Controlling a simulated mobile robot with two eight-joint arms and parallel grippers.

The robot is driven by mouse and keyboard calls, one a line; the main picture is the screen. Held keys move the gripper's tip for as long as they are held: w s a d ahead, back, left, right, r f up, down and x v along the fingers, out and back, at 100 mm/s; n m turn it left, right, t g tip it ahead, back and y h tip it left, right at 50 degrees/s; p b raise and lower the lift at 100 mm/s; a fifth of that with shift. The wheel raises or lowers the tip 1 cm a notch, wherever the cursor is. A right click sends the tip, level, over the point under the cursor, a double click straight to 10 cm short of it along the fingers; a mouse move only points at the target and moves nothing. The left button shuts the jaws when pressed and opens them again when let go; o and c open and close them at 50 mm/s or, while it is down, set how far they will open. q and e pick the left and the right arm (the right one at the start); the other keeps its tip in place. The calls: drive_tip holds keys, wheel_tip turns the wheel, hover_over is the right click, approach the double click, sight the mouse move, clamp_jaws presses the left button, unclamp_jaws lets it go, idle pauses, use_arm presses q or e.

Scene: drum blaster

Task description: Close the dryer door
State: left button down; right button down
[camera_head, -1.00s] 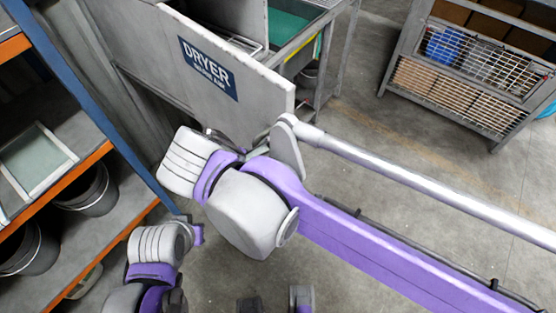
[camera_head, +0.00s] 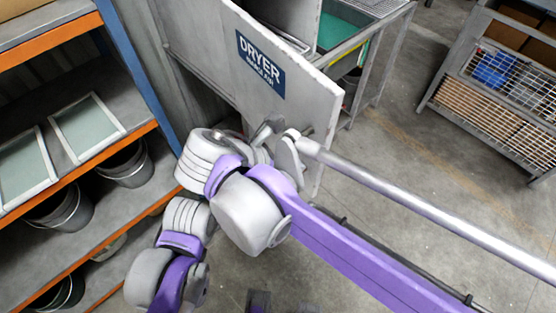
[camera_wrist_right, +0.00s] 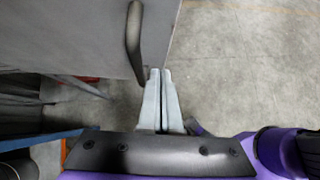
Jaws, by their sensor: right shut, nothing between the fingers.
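The dryer door (camera_head: 285,75) is a grey panel with a blue DRYER label. It stands swung out from the grey machine, at upper centre in the head view. In the right wrist view, the door (camera_wrist_right: 75,30) fills the upper left, with a dark curved handle (camera_wrist_right: 135,40) on its face. My right gripper (camera_wrist_right: 161,72) is shut and empty, its tips by the door's lower edge, close to the handle's lower end. I cannot tell whether they touch. In the head view my right gripper (camera_head: 265,131) is partly hidden by my wrist and arm. My left gripper is not recognisable.
An orange-and-blue shelf rack (camera_head: 85,155) with framed screens and buckets stands close on the left. A metal frame table (camera_head: 375,70) is behind the door. A mesh-sided cart (camera_head: 495,85) stands at upper right. The floor between is clear.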

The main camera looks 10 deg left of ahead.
sight(318, 157)
drive_tip(key=shift+w+d+r, duration=0.1)
drive_tip(key=shift+w+d, duration=1.2)
drive_tip(key=shift+d, duration=0.1)
